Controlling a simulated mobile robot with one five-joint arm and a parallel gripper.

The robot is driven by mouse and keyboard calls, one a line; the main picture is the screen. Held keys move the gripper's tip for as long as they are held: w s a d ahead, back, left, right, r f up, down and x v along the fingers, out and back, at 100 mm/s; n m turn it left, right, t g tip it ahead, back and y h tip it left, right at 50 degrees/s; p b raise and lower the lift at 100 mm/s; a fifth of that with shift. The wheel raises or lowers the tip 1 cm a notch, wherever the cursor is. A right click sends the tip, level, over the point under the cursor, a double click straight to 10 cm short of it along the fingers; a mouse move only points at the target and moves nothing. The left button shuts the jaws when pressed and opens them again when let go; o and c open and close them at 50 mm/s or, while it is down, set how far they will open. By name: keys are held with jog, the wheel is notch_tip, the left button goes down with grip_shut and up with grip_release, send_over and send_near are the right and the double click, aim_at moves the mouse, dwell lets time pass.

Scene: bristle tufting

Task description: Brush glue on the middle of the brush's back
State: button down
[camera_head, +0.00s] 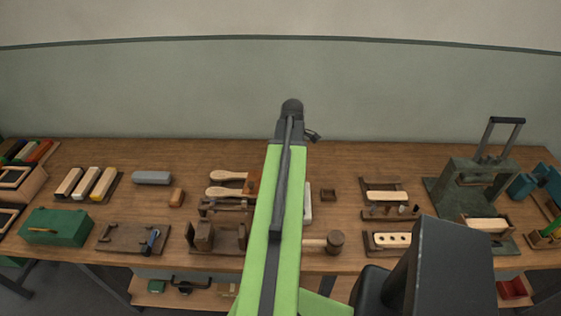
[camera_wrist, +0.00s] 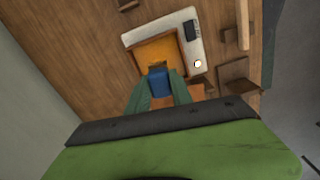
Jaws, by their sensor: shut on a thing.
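In the wrist view my gripper (camera_wrist: 158,78) is shut on a small blue piece (camera_wrist: 158,84), one green finger on each side. An orange square thing (camera_wrist: 150,50) lies just beyond the blue piece, on or against a white slab (camera_wrist: 170,22). I cannot tell whether they touch the blue piece. In the head view the green arm hides my gripper and most of the white slab (camera_head: 308,205). A pale block with several holes (camera_head: 392,239) and a plain pale block (camera_head: 385,196) sit at dark wooden fixtures right of the arm. I cannot tell which is the brush's back.
A wooden mallet (camera_head: 334,241) lies right of the arm near the front edge. A dark green press (camera_head: 473,170) stands at the right. Wooden fixtures (camera_head: 202,237), a green box (camera_head: 57,226) and pale bars (camera_head: 86,184) lie at the left. Bare tabletop shows along the back.

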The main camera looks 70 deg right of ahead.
jog(key=shift+f+b, duration=3.05)
jog(key=shift+f+b, duration=0.5)
jog(key=shift+r, duration=0.1)
notch_tip(320, 180, up, 7)
jog(key=p, duration=0.7)
jog(key=shift+f, duration=0.2)
jog(key=shift+f+b, duration=0.65)
jog(key=shift+b, duration=0.1)
jog(key=shift+r, duration=0.1)
